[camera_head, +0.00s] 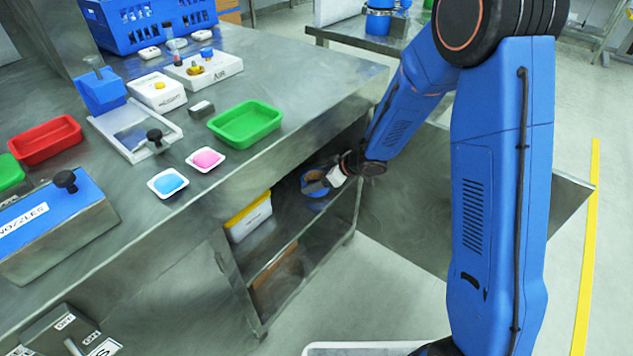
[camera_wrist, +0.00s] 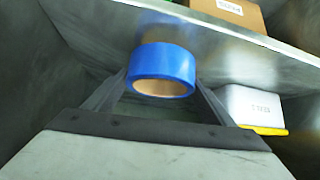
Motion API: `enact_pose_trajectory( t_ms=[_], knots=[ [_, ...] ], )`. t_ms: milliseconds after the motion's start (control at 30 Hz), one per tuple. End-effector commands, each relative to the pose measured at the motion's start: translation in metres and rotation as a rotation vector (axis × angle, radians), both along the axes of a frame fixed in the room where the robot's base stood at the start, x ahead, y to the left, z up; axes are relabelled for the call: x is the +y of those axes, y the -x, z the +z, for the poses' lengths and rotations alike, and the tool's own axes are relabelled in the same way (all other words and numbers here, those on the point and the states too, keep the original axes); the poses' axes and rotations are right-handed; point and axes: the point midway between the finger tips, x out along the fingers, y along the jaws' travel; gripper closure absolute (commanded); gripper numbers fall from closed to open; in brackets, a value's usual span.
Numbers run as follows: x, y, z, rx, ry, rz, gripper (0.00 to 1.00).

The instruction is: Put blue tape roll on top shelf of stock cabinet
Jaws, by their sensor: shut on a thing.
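The blue tape roll (camera_wrist: 162,68) is held between the fingers of my gripper (camera_wrist: 162,78) in the wrist view, its brown core showing. In the head view, my gripper (camera_head: 324,184) reaches into the open front of the stock cabinet (camera_head: 236,280), below the bench top. The blue roll (camera_head: 314,192) is there, partly covered by the gripper. It is at the upper shelf (camera_head: 276,236), to the right of a white box with a yellow top (camera_head: 250,217). I cannot tell whether the roll touches the shelf.
A cardboard box (camera_head: 277,281) is on the lower shelf. A grey metal panel, apparently the open door (camera_head: 420,205), is right of the opening. The bench top (camera_head: 290,75) above carries a green tray (camera_head: 246,125) and small dishes.

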Motion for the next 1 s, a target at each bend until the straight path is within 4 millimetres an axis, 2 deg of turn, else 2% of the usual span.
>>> enact_pose_trajectory(
  t_ms=[133, 533, 567, 633, 1000],
  knots=[
    [0.0024, -0.0021, -0.0118, -0.001, 0.001, 0.0, 0.52],
    [0.003, -0.0025, -0.0153, 0.0, 0.0, 0.0, 0.52],
    [0.0029, -0.0025, -0.0158, 0.0, 0.0, 0.0, 0.21],
    [0.0029, -0.0025, -0.0154, -0.001, 0.001, 0.0, 0.04],
    [0.003, -0.0028, -0.0122, -0.002, 0.0, 0.001, 0.04]
  ],
)
